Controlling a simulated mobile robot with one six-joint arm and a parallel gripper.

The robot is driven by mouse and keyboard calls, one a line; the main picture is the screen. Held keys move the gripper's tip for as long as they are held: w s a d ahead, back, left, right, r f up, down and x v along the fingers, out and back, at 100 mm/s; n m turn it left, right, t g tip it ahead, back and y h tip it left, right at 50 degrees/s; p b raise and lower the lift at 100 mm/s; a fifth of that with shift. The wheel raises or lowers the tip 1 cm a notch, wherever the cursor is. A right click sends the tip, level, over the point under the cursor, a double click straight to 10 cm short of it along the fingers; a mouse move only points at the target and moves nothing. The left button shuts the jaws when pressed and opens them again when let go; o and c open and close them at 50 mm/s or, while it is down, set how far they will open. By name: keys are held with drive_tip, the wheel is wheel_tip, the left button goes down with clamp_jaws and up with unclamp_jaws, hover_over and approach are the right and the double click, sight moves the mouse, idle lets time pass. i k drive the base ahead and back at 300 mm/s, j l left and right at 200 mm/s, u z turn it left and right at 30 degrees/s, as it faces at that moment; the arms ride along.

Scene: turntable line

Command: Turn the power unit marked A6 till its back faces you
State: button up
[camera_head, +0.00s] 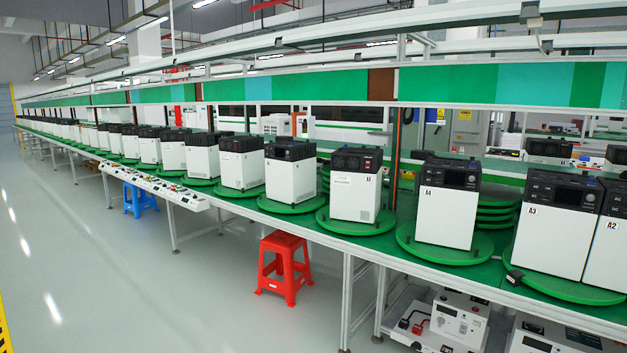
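White power units with black tops stand on round green turntables along a green line. The marks A4 (446,204), A3 (556,236) and A2 (608,248) read clearly on the right. Left of A4 stands a unit (355,194) with red parts on its black top and small print on its white face. Left of that, a unit (290,180) on its own turntable (291,207) carries a small mark that I cannot read surely. By the order of marks, this second unit left of A4 may be A6. It shows a black panel towards me. My gripper is not in view.
A red stool (284,268) and a blue stool (139,197) stand at the line's front edge. A white control panel (168,189) juts out there. More units (458,316) sit on a lower shelf at right. The grey floor (110,270) at left is clear.

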sight(315, 202)
drive_tip(key=i+j+u, duration=0.1)
drive_tip(key=i+u, duration=0.3)
drive_tip(key=i, duration=0.55)
drive_tip(key=i+z, duration=0.1)
drive_tip(key=i, duration=0.45)
drive_tip(key=i+j+z, duration=0.15)
drive_tip(key=i, duration=0.35)
drive_tip(key=i+j+z, duration=0.1)
drive_tip(key=i, duration=0.4)
drive_tip(key=i+j+z, duration=0.1)
drive_tip(key=i, duration=0.45)
drive_tip(key=i+j+z, duration=0.15)
drive_tip(key=i+j, duration=0.15)
drive_tip(key=i, duration=0.2)
drive_tip(key=i+j+z, duration=0.1)
drive_tip(key=i+j, duration=0.2)
drive_tip(key=i, duration=0.2)
drive_tip(key=i+j+z, duration=0.1)
drive_tip(key=i+j, duration=0.2)
drive_tip(key=i, duration=0.15)
drive_tip(key=i+j+z, duration=0.1)
drive_tip(key=i, duration=0.25)
drive_tip(key=i+j+z, duration=0.1)
drive_tip(key=i, duration=0.25)
drive_tip(key=j, duration=0.1)
